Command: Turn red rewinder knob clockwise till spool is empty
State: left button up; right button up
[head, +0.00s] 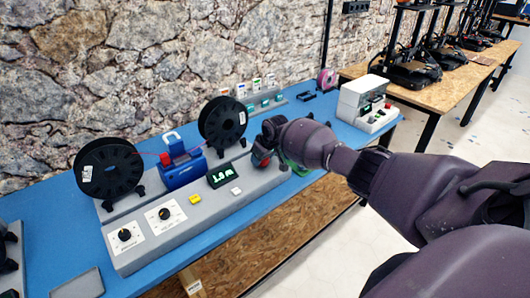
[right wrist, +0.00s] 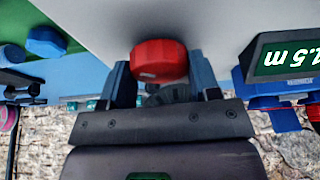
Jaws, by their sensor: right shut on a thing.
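The red knob (head: 261,159) sits at the right end of the grey rewinder panel (head: 200,214), mostly hidden by my right gripper (head: 268,146) in the head view. In the right wrist view the red knob (right wrist: 158,60) lies between the two fingers of my right gripper (right wrist: 160,72), which is shut on it. Two black spools stand on the rewinder, the left spool (head: 108,171) and the right spool (head: 222,122). How much filament each holds is unclear. My left gripper is not in view.
A blue unit (head: 182,165) stands between the spools. Two dials, a yellow button (head: 195,199) and a white button (head: 236,191) are on the panel. A green part (head: 296,168) is beside my gripper. A white box (head: 363,98) stands at the blue table's far end.

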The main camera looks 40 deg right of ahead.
jog(key=m+h+p, duration=0.1)
jog(key=m+p, duration=0.2)
jog(key=m, duration=0.1)
jog(key=shift+a+r+m+h+p, duration=0.2)
jog(key=shift+m+h+p, duration=0.1)
jog(key=shift+h+p, duration=0.1)
jog(key=m+h+p, duration=0.1)
jog(key=m, duration=0.1)
jog(key=shift+f+m+g, duration=0.15)
jog(key=shift+m+g, duration=0.15)
jog(key=shift+g, duration=0.1)
jog(key=m, duration=0.2)
jog(key=shift+f+m+g+h, duration=0.1)
jog(key=shift+m+g+h, duration=0.2)
jog(key=shift+h, duration=0.1)
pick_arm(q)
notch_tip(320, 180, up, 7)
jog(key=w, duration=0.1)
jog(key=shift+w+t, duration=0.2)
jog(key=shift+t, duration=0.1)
pick_arm(e)
jog(key=shift+m+g+h, duration=0.4)
jog(key=shift+m+g, duration=0.1)
jog(key=shift+m, duration=1.1)
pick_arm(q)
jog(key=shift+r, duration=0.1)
pick_arm(e)
jog(key=shift+m, duration=0.3)
